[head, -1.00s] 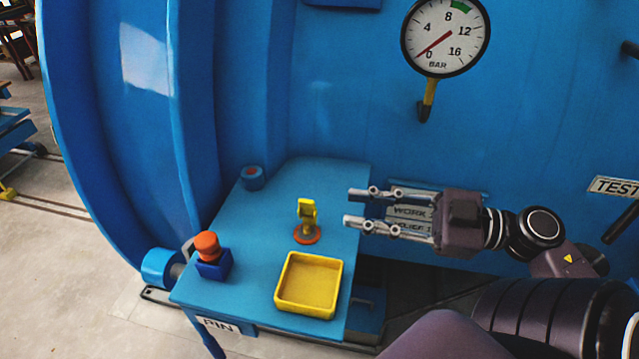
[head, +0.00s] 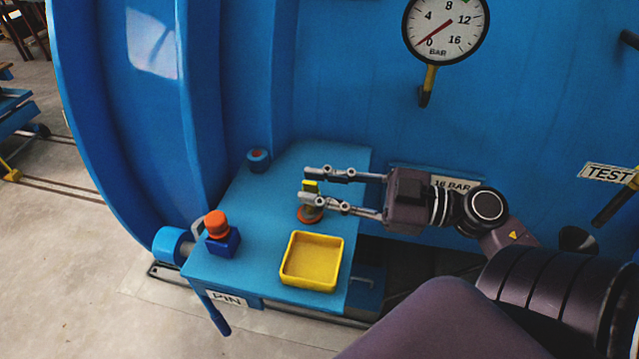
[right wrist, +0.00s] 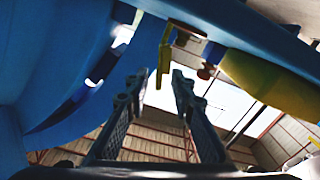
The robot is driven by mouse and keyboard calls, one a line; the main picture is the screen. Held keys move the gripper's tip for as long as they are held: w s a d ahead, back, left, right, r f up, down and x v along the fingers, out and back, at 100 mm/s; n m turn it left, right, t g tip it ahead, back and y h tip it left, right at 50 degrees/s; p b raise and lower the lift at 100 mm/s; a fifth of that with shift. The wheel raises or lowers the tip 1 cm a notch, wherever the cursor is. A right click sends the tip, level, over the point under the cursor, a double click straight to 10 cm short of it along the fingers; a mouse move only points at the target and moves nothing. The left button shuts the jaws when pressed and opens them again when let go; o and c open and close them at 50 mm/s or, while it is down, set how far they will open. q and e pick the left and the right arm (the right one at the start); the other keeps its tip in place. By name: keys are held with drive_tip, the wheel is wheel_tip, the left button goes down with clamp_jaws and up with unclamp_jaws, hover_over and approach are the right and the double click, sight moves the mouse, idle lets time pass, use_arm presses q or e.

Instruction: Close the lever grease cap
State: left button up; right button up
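The small yellow lever cap (head: 310,186) stands upright on an orange-red round base (head: 311,215) on the blue shelf. My right gripper (head: 305,184) reaches in from the right. Its two fingers are open and spread apart, with the yellow cap at the fingertips; the near finger hides the cap's lower part. In the right wrist view a yellow bent piece (right wrist: 165,58) shows ahead, between the two open fingertips. I cannot tell whether either finger touches it. My left gripper is not in view.
The blue shelf (head: 240,270) also carries an empty yellow tray (head: 312,262), an orange knob on a blue block (head: 222,244) and a small blue button housing (head: 258,160). The blue vessel wall rises behind, with a pressure gauge (head: 446,28) near zero.

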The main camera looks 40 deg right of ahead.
sight(315, 229)
drive_tip(key=shift+w+d, duration=0.1)
clamp_jaws()
drive_tip(key=shift+s+a+n+p, duration=0.25)
drive_tip(key=shift+n+p, duration=0.15)
drive_tip(key=shift+n, duration=0.3)
drive_tip(key=shift+s+a+f+n+p, duration=0.2)
drive_tip(key=shift+n+p, duration=0.1)
drive_tip(key=shift+n, duration=0.5)
drive_tip(key=n, duration=0.2)
drive_tip(key=shift+s+a+f+n, duration=0.2)
drive_tip(key=shift+a+f+n, duration=0.1)
drive_tip(key=shift+a+f, duration=0.05)
drive_tip(key=n, duration=0.1)
drive_tip(key=f+n, duration=0.1)
drive_tip(key=n, duration=0.1)
drive_tip(key=shift+s+a+f+n, duration=0.15)
drive_tip(key=shift+s+a+n, duration=0.15)
drive_tip(key=shift+a, duration=0.05)
drive_tip(key=shift+s+a+f+n+b, duration=0.1)
drive_tip(key=shift+f+n+b, duration=0.3)
drive_tip(key=shift+n, duration=0.5)
drive_tip(key=shift+s+a+f+n+b, duration=0.1)
drive_tip(key=shift+f+n+b, duration=0.1)
drive_tip(key=shift+n+b, duration=0.5)
drive_tip(key=shift+n, duration=0.3)
